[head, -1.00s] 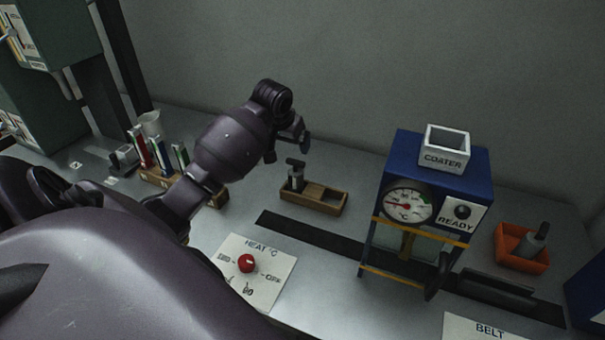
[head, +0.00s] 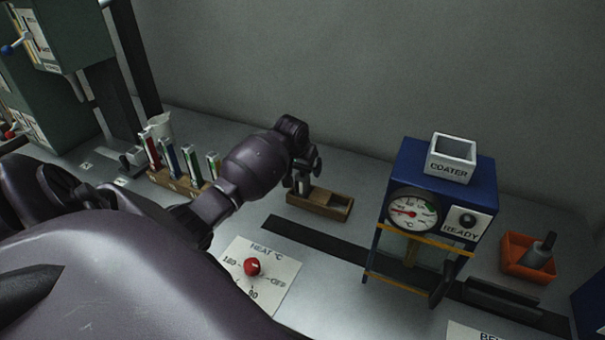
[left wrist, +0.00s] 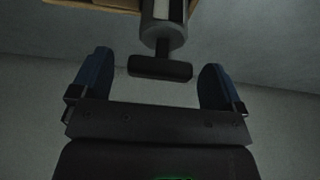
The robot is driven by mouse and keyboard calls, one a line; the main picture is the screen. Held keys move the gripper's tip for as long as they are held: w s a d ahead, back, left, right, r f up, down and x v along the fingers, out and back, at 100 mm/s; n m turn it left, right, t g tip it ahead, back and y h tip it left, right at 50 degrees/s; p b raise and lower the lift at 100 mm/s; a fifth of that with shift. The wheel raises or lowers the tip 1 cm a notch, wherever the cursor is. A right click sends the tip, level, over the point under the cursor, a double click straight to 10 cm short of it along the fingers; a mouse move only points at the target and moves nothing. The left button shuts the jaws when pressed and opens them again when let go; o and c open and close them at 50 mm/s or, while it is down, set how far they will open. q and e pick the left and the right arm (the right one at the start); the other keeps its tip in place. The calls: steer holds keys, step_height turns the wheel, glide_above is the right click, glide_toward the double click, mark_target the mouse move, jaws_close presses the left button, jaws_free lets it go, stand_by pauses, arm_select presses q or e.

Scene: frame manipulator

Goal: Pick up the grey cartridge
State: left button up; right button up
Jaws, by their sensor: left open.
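The grey cartridge (left wrist: 163,32) has a black T-shaped handle (left wrist: 160,68) and stands upright in a wooden holder (head: 333,206). In the head view it is mostly hidden behind my left gripper (head: 304,172). In the left wrist view my left gripper (left wrist: 156,80) is open, with its two blue-grey fingers apart on either side of the handle. Gaps show between the handle and both fingers, so nothing is gripped. How far the handle lies in depth from the fingertips I cannot tell. My right gripper is not in view.
A rack (head: 178,183) with several coloured cartridges stands left of the holder, near my left arm. The blue coater machine (head: 440,185) stands to the right, then an orange bin (head: 515,262) holding a grey piece. A heat dial (head: 252,267) lies in front.

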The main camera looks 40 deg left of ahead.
arm_select(q)
steer(key=shift+w+f, duration=0.1)
steer(key=shift+f, duration=0.25)
steer(key=c, duration=1.5)
steer(key=shift+r, duration=0.1)
